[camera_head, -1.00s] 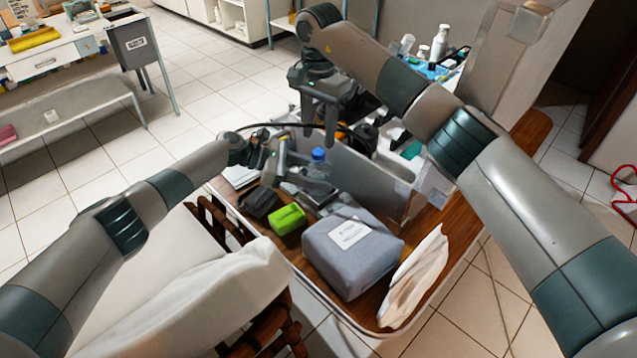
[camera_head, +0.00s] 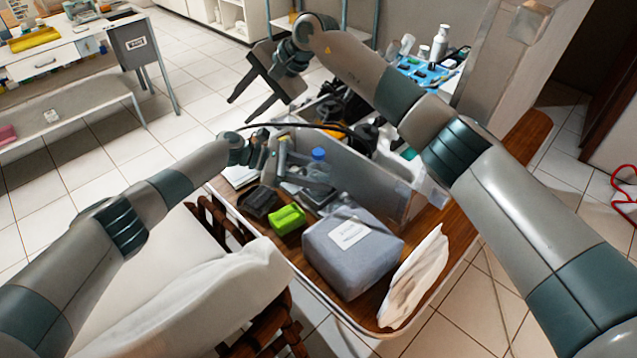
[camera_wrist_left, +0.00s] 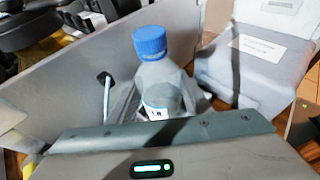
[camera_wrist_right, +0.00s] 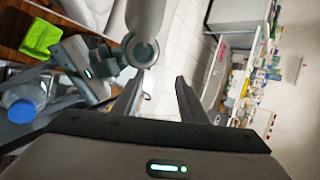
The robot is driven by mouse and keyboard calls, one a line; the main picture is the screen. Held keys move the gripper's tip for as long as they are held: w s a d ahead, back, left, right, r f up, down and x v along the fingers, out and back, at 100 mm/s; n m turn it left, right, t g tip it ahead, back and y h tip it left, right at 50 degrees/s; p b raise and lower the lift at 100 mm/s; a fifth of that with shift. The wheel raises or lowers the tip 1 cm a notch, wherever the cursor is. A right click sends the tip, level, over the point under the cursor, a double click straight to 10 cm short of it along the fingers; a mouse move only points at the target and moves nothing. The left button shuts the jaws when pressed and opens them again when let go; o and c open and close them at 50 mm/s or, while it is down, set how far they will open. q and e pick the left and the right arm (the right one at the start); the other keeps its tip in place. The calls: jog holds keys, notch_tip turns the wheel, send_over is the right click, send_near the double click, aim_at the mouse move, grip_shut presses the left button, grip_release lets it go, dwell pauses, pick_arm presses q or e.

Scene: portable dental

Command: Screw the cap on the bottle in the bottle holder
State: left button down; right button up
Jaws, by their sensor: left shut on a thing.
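A clear bottle (camera_wrist_left: 160,85) with a blue cap (camera_wrist_left: 150,42) on its mouth stands in front of a grey panel in the left wrist view. The cap also shows in the head view (camera_head: 318,154) and in the right wrist view (camera_wrist_right: 22,104). I cannot tell how tight the cap is. My left gripper (camera_head: 308,180) is shut on the bottle, below the cap; its fingertips are mostly hidden. My right gripper (camera_head: 250,100) is open and empty, up and to the left of the bottle in the head view; its two fingers (camera_wrist_right: 157,90) stand apart. I cannot make out a separate bottle holder.
A grey upright panel (camera_head: 365,172) stands right behind the bottle. A grey labelled bag (camera_head: 352,260), a green block (camera_head: 287,219) and a white cloth (camera_head: 415,275) lie on the wooden cart top. A black cable arches over the panel. The air around my right gripper is clear.

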jog(key=w+a+r+m+t+y, duration=0.3)
jog(key=r+y, duration=0.2)
jog(key=r, duration=0.5)
jog(key=w+a+r+m+t+y, duration=0.2)
jog(key=w+a+r+m+y, duration=0.15)
jog(key=r, duration=0.75)
jog(key=w+d+r+m+t+h, duration=0.5)
jog(key=w+d+m+t+h, duration=0.5)
jog(key=m, duration=0.8)
jog(key=w+d+f+m+g+h, duration=0.1)
jog(key=d+f+m+g+h, duration=0.15)
jog(key=d+f+m, duration=0.45)
jog(key=d+f+m+g+h, duration=0.2)
jog(key=d+f+m+h, duration=0.25)
jog(key=f, duration=0.45)
jog(key=s+f+g, duration=0.4)
jog(key=s, duration=0.2)
jog(key=s+d+f+g, duration=0.1)
jog(key=s+f+g, duration=0.2)
jog(key=s, duration=0.4)
jog(key=s+f+g, duration=0.4)
jog(key=s, duration=0.2)
jog(key=shift+s+d+f+n+g, duration=0.15)
jog(key=shift+s+f+n+g, duration=0.15)
jog(key=shift+n+g, duration=0.1)
jog(key=shift+s, duration=0.45)
